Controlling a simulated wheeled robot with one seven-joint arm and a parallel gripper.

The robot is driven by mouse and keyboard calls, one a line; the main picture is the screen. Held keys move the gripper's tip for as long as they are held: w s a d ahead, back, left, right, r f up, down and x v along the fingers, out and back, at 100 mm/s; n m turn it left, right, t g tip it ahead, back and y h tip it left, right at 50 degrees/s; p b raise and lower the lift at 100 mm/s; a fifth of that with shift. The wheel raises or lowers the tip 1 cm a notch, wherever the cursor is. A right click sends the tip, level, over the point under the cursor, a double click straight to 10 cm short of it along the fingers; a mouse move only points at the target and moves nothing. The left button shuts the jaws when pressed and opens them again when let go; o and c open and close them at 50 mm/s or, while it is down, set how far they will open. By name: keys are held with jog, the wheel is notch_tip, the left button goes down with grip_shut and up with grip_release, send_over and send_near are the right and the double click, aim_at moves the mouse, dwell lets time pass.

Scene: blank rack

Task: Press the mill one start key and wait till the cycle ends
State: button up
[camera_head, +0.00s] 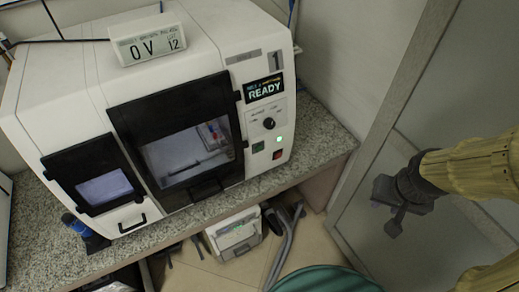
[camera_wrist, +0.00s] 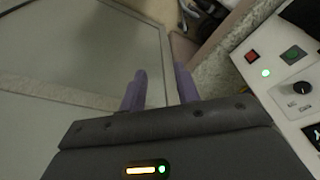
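Mill one (camera_head: 185,60) is a white machine marked 1, with a lit display (camera_head: 263,88) reading READY. Its green key (camera_head: 258,147) sits low on the front panel, left of a lit green lamp (camera_head: 279,139) and a red key (camera_head: 277,154). The green key (camera_wrist: 291,54) and red key (camera_wrist: 252,57) also show at the right of the wrist view. My gripper (camera_head: 381,207) is well to the right of the panel in the head view, touching nothing. In the wrist view its two purple fingers (camera_wrist: 160,72) stand apart with nothing between them.
The mill stands on a speckled counter (camera_head: 325,141). A dark knob (camera_head: 269,123) is above the keys. A framed grey panel (camera_head: 455,75) stands behind my arm. A white-grey box (camera_head: 236,232) and hoses (camera_head: 285,245) lie under the counter. The space between gripper and panel looks clear.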

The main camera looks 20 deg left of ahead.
grip_shut()
dwell(1.4)
